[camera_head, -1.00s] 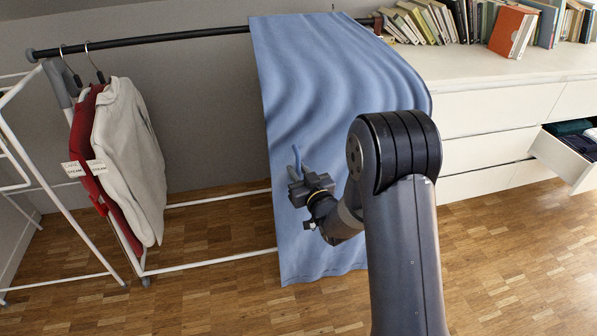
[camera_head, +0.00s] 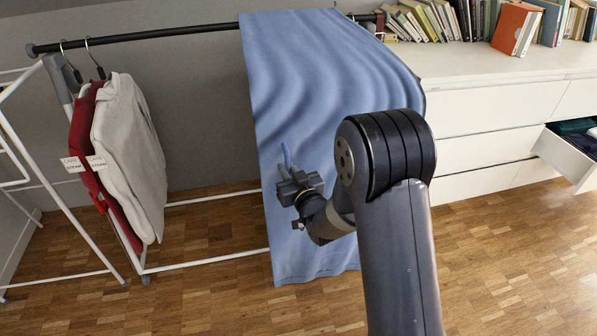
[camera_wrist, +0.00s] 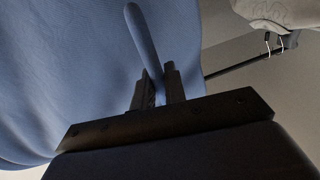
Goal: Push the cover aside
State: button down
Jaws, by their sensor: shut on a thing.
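The cover is a blue cloth (camera_head: 320,90) draped over the right part of a dark clothes rail and the left end of a white dresser, hanging down near the floor. My gripper (camera_head: 285,166) is at the cloth's left side, partway down, shut on a pinched fold of it. In the wrist view the cloth (camera_wrist: 60,70) fills the left, and a narrow blue fold stands up between the two dark fingers of my gripper (camera_wrist: 158,88). My arm hides part of the cloth's lower right.
A white dresser (camera_head: 475,110) with books (camera_head: 420,20) on top stands at the right; one drawer (camera_head: 570,155) is open. The dark rail (camera_head: 140,36) holds a red garment (camera_head: 82,120) and a white garment (camera_head: 128,150) at the left. The rail is bare between the garments and cloth.

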jog(key=s+a, duration=0.3)
jog(key=a, duration=0.8)
jog(key=s+a+b, duration=0.1)
jog(key=s+a, duration=0.2)
jog(key=a, duration=0.8)
jog(key=s+a+b, duration=0.1)
jog(key=s+a, duration=0.2)
jog(key=a, duration=0.8)
jog(key=shift+s, duration=0.2)
jog(key=shift+r, duration=0.1)
jog(key=c, duration=1.5)
grip_release()
jog(key=shift+d, duration=0.1)
jog(key=shift+c, duration=0.2)
jog(key=p+v, duration=0.2)
jog(key=v, duration=0.8)
jog(key=shift+s+d, duration=0.15)
jog(key=shift+s, duration=0.2)
